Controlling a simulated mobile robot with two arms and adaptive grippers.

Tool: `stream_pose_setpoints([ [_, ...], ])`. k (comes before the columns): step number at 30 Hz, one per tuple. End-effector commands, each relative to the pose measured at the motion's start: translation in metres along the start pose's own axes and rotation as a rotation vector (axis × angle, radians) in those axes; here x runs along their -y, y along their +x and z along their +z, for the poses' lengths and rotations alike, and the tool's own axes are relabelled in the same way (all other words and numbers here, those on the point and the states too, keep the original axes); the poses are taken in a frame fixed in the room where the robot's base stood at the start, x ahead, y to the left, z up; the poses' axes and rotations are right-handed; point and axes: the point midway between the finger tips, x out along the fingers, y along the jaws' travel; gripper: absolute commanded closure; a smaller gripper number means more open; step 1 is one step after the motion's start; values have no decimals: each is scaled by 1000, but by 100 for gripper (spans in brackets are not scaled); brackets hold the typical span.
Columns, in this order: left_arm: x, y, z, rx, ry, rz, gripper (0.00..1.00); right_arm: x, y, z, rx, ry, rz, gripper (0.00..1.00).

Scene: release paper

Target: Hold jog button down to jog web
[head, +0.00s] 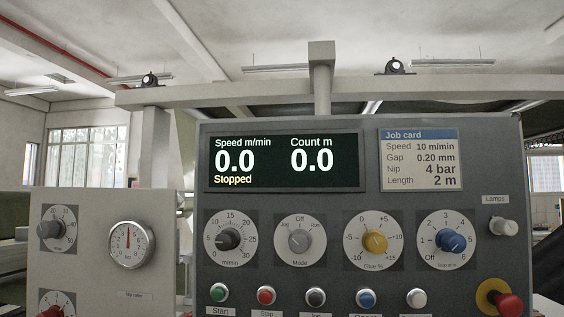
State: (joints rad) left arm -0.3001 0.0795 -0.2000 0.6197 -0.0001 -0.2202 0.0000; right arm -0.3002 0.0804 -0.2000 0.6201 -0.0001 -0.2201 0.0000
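The jog button (315,297) is a black push button in a metal ring, in the lower row of the grey control panel (285,208); its label below is cut off by the picture's bottom edge. The mode dial (300,239) above it is grey, marked Off at the top, with its pointer up or slightly left. The display (284,161) reads speed 0.0, count 0.0 and "Stopped". The web is not seen.
Beside the jog button are the red stop button (266,296) and a blue button (365,299). A green start button (219,293) is at left, a white button (416,298) and a red emergency knob (508,304) at right. A job card (420,160) is above.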

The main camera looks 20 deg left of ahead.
Motion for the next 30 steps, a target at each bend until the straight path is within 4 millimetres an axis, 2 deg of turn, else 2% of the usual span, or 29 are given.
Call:
stream_pose_setpoints([
  [2, 0, 0, 0, 0, 0, 0, 100, 0, 0, 0, 0, 0, 0, 65],
  [18, 0, 0, 0, 0, 0, 0, 100, 1, 0, 0, 0, 0, -1, 100],
  [30, 0, 0, 0, 0, 0, 0, 100, 1, 0, 0, 0, 0, -1, 100],
])
